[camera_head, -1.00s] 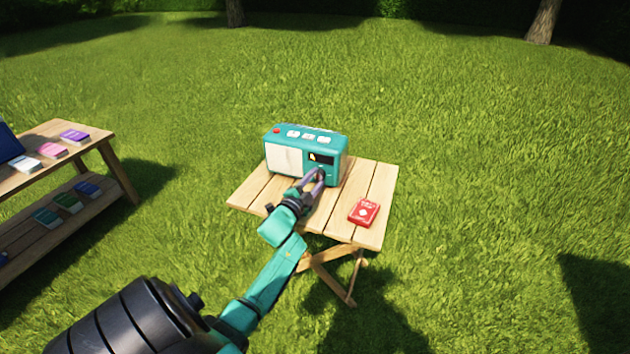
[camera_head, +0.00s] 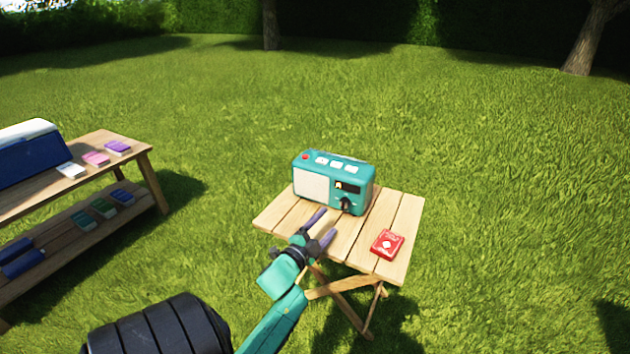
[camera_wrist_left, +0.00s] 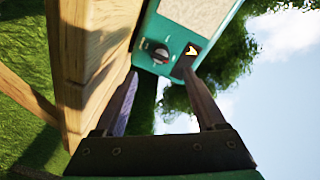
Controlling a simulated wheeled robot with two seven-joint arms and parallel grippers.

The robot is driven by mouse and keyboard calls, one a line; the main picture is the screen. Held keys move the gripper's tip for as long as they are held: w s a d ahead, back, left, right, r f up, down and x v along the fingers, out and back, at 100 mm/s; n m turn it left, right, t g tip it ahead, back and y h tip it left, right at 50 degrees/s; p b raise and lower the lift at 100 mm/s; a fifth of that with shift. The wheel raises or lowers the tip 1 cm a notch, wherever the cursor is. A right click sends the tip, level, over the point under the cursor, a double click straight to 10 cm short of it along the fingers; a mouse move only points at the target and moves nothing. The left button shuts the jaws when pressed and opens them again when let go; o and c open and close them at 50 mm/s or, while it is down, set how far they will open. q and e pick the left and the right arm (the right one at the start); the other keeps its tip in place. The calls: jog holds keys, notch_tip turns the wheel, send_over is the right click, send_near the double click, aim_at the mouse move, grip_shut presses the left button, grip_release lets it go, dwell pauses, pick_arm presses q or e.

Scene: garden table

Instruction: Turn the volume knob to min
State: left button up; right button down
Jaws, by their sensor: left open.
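The teal radio (camera_head: 333,184) stands on the small wooden table, with a pale speaker panel, a red top button and a dark display. Its dark volume knob (camera_head: 346,203) is on the lower right of the front face. The knob (camera_wrist_left: 160,53) also shows in the left wrist view, with a pale mark across it; I cannot tell which setting it points to. My left gripper (camera_head: 322,228) is open and empty, in front of the radio and apart from the knob. In the left wrist view its fingers (camera_wrist_left: 160,98) are spread, with the knob ahead between them. My right gripper is not in view.
A wooden shelf bench (camera_head: 140,152) at the left holds several small boxes and a blue-and-white cooler (camera_head: 30,155). Open grass surrounds both.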

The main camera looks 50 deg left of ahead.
pick_arm(q)
jog(key=v, duration=0.6)
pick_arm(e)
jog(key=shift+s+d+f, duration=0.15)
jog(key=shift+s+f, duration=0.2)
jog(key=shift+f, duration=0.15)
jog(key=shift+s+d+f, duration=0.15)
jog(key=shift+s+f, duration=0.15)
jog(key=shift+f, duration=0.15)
pick_arm(q)
jog(key=shift+s, duration=0.15)
